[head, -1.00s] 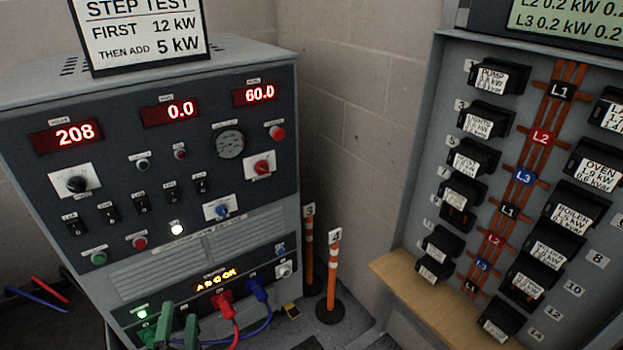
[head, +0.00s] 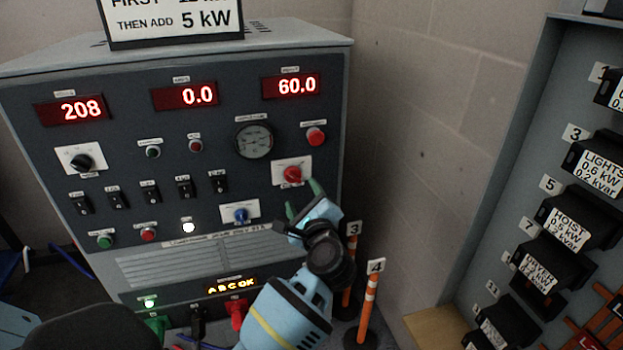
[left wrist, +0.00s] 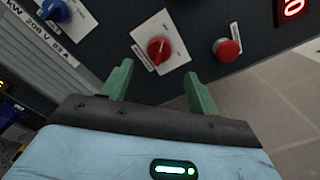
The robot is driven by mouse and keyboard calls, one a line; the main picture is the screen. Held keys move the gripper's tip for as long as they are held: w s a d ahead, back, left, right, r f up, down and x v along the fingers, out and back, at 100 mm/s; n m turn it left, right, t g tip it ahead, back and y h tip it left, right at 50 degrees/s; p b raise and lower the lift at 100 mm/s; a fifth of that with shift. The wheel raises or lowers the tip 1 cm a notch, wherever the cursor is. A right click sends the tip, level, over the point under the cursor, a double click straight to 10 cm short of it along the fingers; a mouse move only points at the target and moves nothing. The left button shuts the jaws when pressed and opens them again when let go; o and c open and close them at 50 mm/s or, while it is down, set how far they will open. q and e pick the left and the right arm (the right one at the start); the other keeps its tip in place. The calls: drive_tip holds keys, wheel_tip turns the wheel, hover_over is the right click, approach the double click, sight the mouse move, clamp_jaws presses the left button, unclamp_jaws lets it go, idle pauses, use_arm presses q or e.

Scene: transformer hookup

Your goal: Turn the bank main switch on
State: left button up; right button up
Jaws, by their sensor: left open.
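The load bank panel (head: 100,235) is on the left in the head view, with several switches. A red rotary knob on a white plate (head: 292,174) is at its right side and also shows in the left wrist view (left wrist: 158,50). A blue rotary knob (head: 240,214) sits lower left of it. I cannot read which label names the main switch. My left gripper (head: 303,198) is open and empty, just below and in front of the red knob. In the left wrist view its green fingers (left wrist: 157,76) point toward the knob, one to each side. My right gripper is not in view.
A red push button (head: 316,136) is up and right of the red knob. Displays read 208 (head: 72,109), 0.0 and 60.0. Orange-white posts (head: 368,305) stand right of the cabinet. A breaker panel (head: 540,130) is at the far right.

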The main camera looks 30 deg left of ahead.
sight(294, 179)
use_arm(q)
drive_tip(key=p+x, duration=0.1)
drive_tip(key=x, duration=0.6)
drive_tip(key=shift+w+a, duration=0.25)
drive_tip(key=shift+a, duration=0.05)
drive_tip(key=c, duration=0.9)
drive_tip(key=shift+c, duration=0.2)
